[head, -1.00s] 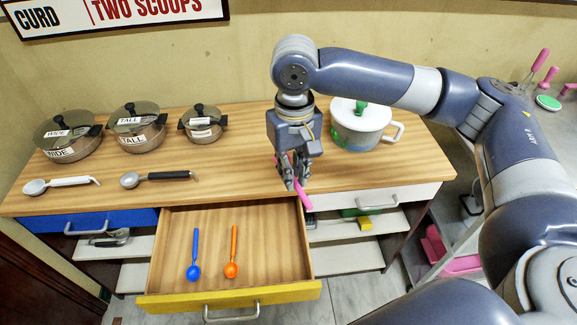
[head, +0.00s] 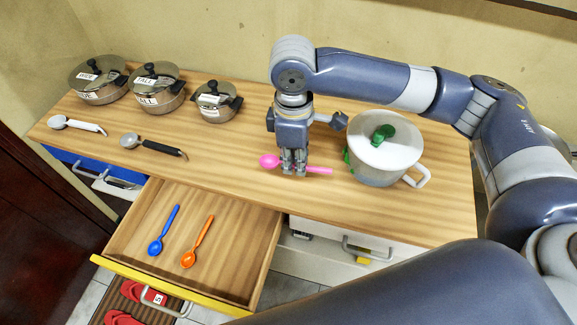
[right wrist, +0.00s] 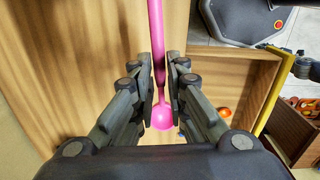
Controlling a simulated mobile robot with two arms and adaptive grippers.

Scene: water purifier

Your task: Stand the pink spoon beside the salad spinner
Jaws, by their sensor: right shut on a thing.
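The pink spoon (head: 318,170) is held in my right gripper (head: 293,172), just above the wooden counter. In the head view it lies roughly level, bowl to the left and handle to the right. In the right wrist view the spoon (right wrist: 155,30) passes between the closed fingers (right wrist: 161,85), with its bowl below them. The salad spinner (head: 377,172), a whitish pot with a lid and green knob, stands to the right of the gripper. The spoon's handle points toward it, with a small gap between. My left gripper is not in view.
The open drawer (head: 135,250) holds a blue spoon (head: 164,230) and an orange spoon (head: 198,240). Several lidded pots (head: 160,90) and two ladles (head: 145,143) are at the counter's left. The counter in front of the gripper is clear.

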